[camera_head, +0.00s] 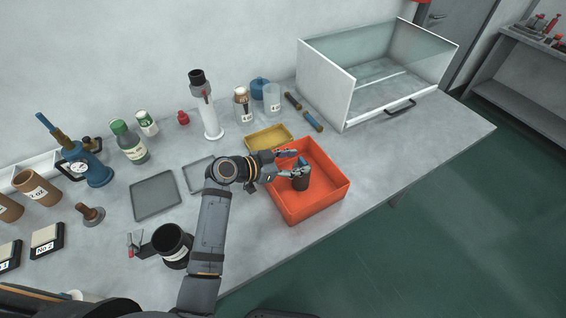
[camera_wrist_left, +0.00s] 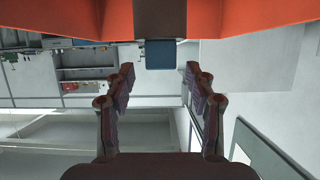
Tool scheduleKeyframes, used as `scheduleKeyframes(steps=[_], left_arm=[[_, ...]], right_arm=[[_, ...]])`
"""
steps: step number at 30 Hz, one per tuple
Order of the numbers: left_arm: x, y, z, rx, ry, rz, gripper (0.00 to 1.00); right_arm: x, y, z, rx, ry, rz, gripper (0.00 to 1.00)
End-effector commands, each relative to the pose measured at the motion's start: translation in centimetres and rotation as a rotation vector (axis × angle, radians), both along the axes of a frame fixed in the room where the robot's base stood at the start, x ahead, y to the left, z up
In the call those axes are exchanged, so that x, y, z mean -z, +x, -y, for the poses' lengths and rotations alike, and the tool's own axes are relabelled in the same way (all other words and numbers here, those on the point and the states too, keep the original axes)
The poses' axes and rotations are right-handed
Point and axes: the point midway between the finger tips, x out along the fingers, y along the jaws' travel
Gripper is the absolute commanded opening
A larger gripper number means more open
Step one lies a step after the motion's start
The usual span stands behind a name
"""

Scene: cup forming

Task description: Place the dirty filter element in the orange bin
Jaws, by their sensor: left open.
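The orange bin (camera_head: 322,203) stands near the table's front edge. A dark, short cylinder that looks like the dirty filter element (camera_head: 300,182) is inside the bin, near its middle. My left gripper (camera_head: 296,163) reaches over the bin's left wall with its fingers open, one fingertip overlapping the top of the cylinder in the head view. In the left wrist view the fingers (camera_wrist_left: 160,76) stand apart with nothing between them. A dark shape (camera_wrist_left: 160,18) with a bluish end lies beyond the tips, among orange walls; whether the fingers touch it I cannot tell. My right gripper is not in view.
A yellow tray (camera_head: 268,138) sits right behind the bin. A clear-sided box (camera_head: 348,82) stands at the back right. A black cup-like container (camera_head: 172,243) and a grey tray (camera_head: 155,196) are on the left. The table right of the bin is clear.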

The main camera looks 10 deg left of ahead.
Motion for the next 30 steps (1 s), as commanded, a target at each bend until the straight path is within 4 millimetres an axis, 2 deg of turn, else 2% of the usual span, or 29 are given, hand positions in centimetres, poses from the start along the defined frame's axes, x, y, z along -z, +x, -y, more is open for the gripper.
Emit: scheduleKeyframes(steps=[4, 7, 12, 18, 30], left_arm=[[-0.8, -2.0, -2.9, 0.001, 0.010, 0.002, 0.55], [-1.8, -3.4, -4.8, 0.002, 0.013, 0.003, 0.55], [-3.1, -4.9, -6.8, 0.002, 0.010, 0.001, 0.55], [-3.9, -5.8, -7.8, 0.003, 0.004, 0.000, 0.55], [-4.2, -5.9, -8.0, 0.003, 0.001, -0.001, 0.55]], right_arm=[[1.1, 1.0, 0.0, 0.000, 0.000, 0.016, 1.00], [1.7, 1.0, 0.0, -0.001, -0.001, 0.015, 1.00], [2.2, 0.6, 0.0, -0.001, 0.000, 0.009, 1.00], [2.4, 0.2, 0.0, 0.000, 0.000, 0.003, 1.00], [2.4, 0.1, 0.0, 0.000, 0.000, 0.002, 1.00]])
